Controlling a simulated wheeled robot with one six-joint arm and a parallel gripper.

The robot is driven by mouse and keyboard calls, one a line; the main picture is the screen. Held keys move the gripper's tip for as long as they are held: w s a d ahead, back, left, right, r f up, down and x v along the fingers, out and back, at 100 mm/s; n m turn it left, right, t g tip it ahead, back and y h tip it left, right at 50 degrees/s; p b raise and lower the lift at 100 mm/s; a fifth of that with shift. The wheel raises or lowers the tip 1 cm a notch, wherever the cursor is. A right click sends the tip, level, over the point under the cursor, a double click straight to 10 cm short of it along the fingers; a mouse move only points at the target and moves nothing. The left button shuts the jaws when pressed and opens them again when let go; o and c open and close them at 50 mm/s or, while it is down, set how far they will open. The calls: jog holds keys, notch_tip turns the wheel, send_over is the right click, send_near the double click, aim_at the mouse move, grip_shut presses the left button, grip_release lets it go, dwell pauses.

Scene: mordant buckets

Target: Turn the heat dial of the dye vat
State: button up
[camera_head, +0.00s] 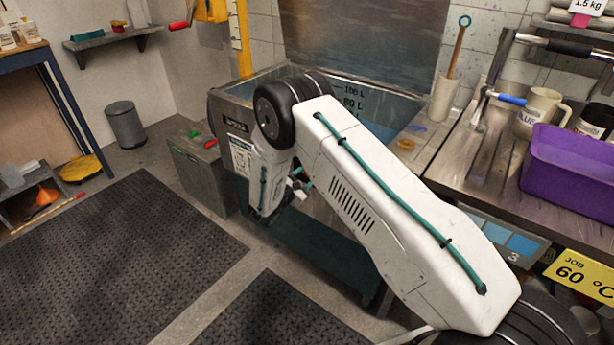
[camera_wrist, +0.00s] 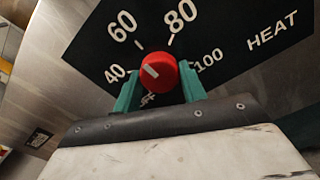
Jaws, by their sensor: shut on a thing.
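The heat dial (camera_wrist: 162,72) is a red round knob with a white pointer line, on a black panel (camera_wrist: 225,35) marked 40, 60, 80, 100 and HEAT. Its line tilts to the upper left in the wrist view. My gripper (camera_wrist: 160,92) is shut on the dial, with one teal finger at each side of it. An OFF mark below the dial is partly hidden. In the head view the dye vat (camera_head: 245,95) is a steel tank with litre marks inside. My arm hides the dial and most of the vat's front there.
A grey metal box (camera_head: 200,175) stands left of the vat. A steel counter (camera_head: 470,160) on the right holds a purple tub (camera_head: 570,175) and mugs. A yellow card (camera_head: 580,275) reads JOB 60 °C. Dark mats (camera_head: 110,250) cover open floor at left.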

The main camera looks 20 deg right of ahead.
jog(key=shift+m, duration=0.4)
jog(key=o, duration=1)
jog(key=shift+c, duration=0.2)
jog(key=shift+s+a, duration=0.1)
jog(key=v, duration=0.7)
jog(key=shift+s+a, duration=0.2)
